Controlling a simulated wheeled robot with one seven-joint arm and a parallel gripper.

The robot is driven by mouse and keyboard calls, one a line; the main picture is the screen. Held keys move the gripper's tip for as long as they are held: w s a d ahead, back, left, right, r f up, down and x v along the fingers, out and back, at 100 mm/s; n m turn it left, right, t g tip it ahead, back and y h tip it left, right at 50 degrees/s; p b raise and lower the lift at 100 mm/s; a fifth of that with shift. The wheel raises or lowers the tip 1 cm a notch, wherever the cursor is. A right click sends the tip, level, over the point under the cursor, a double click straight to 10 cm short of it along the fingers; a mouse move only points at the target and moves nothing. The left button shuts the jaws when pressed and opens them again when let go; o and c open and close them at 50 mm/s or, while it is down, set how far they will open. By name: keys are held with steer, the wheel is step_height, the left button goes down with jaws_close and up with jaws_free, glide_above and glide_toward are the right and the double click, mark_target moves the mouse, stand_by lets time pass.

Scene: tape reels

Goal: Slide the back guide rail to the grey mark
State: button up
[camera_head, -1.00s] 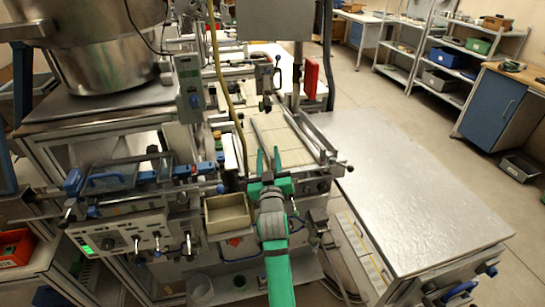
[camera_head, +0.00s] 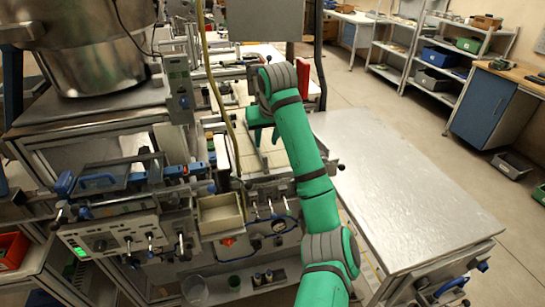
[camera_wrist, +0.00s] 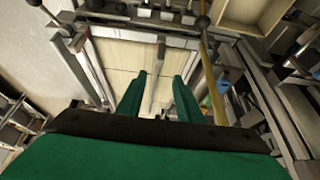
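My gripper (camera_head: 262,136) hangs over the pale tiled bed (camera_head: 246,160) of the machine, with my forearm hiding part of the bed. In the wrist view my gripper (camera_wrist: 161,78) shows two green fingers standing apart. A thin grey bar (camera_wrist: 157,72) runs lengthwise over the bed (camera_wrist: 120,60) between them; I see no finger closed on it. It may be the back guide rail, but I cannot be sure. A metal rail pair (camera_wrist: 88,68) lies along the bed's other side. I cannot make out the grey mark.
A yellow hose (camera_head: 218,90) hangs left of the bed and shows close to my fingers in the wrist view (camera_wrist: 211,75). A beige bin (camera_head: 220,213) stands at the machine's front. A bare metal table (camera_head: 400,190) is to the right.

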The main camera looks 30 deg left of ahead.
mark_target(265, 156)
steer(key=x, duration=0.9)
steer(key=shift+s+d+f, duration=0.1)
steer(key=shift+d+f, duration=0.2)
steer(key=shift+f, duration=0.25)
jaws_close()
